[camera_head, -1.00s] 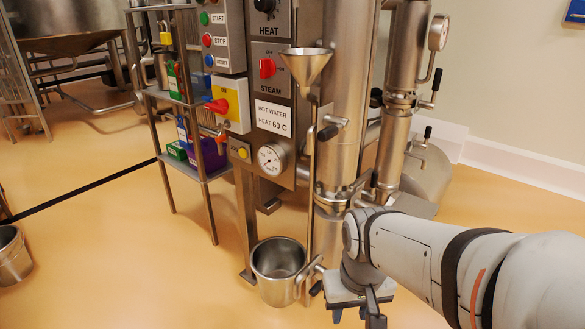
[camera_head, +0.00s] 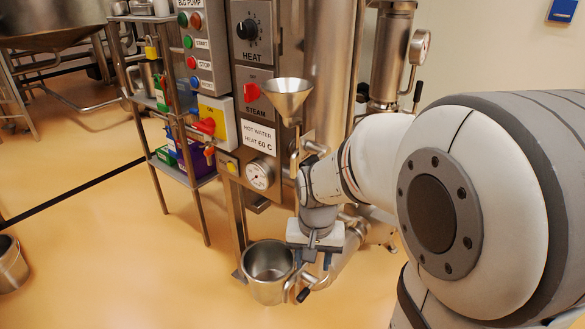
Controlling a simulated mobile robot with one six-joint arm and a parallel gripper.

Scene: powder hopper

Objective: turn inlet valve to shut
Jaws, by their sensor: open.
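A steel funnel (camera_head: 287,98) stands on a thin vertical pipe beside the wide steel column. Low on that pipe, beside a steel pot (camera_head: 267,284), is a small valve with a black-tipped handle (camera_head: 304,295). No label marks it, so I cannot tell whether it is the inlet valve. My gripper (camera_head: 318,263) points down, open and empty, just above this handle and apart from it as far as I can tell. My arm hides much of the lower column and the fittings behind it.
A control panel with a red STEAM knob (camera_head: 251,92) and a dial gauge (camera_head: 260,175) stands left of the funnel. A shelf rack (camera_head: 183,175) is further left. Another steel pot (camera_head: 12,264) is at the left edge. The floor in front is clear.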

